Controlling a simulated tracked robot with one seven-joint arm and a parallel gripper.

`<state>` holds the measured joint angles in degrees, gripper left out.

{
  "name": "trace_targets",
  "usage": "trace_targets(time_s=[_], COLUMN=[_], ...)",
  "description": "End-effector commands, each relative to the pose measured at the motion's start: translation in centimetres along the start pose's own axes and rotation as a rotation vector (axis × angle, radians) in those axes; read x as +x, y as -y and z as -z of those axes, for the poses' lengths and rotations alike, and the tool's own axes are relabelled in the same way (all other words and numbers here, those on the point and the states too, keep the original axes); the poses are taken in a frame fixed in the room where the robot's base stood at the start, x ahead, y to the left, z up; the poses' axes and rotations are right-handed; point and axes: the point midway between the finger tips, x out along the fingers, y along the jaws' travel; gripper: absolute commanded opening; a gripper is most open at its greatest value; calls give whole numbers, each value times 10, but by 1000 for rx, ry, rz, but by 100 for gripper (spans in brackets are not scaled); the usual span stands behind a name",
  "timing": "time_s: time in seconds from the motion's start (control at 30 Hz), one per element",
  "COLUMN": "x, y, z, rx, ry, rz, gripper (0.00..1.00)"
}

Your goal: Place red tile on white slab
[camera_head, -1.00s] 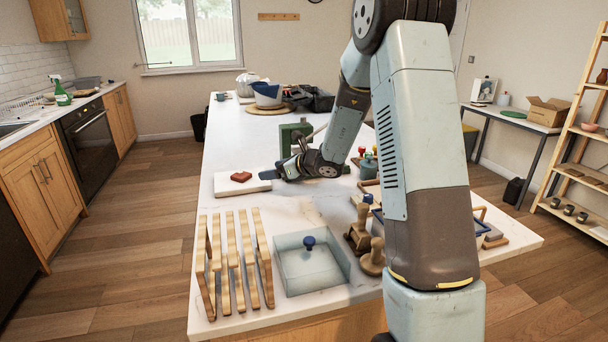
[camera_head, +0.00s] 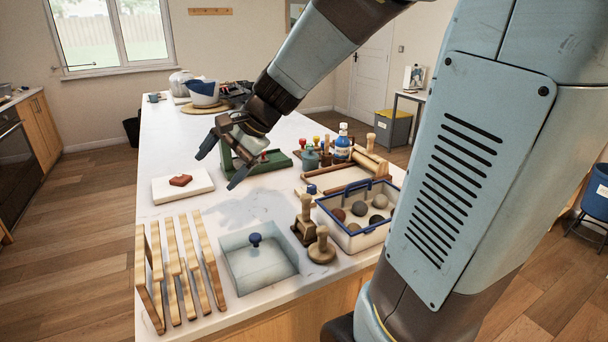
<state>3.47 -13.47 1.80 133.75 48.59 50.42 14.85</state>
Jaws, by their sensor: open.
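The red tile (camera_head: 180,180) lies on the white slab (camera_head: 163,192), a pale rectangular block on the marble-topped counter. The tile rests flat within the slab's top, nearer its middle. My gripper (camera_head: 217,170) is open and empty, raised above the counter to the right of the tile and apart from it. Its two dark fingers are spread and point down to the left. No part of the tile or slab looks hidden by the gripper.
A wooden rack (camera_head: 180,262), a glassy basin (camera_head: 262,262) with a blue knob and wooden stamps (camera_head: 305,222) stand at the counter's front. A blue-rimmed tray (camera_head: 345,232) with several balls is at right. A green device (camera_head: 272,162) stands behind my gripper.

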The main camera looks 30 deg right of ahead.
Motion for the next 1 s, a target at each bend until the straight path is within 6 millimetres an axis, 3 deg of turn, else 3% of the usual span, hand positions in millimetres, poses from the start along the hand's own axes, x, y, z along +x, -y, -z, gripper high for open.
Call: trace_targets(time_s=[0.1, 0.3, 0.6, 0.8, 1.0], x=[-24, -61, -112, -129, -130], y=[-23, -65, -119, -136, -137], z=[-20, -40, -54, -52, -52], rx=[-180, -468, -817, -910, -921], ry=[-60, -167, -322, -367, -371], rz=[-74, -217, -431, -502, -511], gripper=[84, 84, 84, 84, 84])
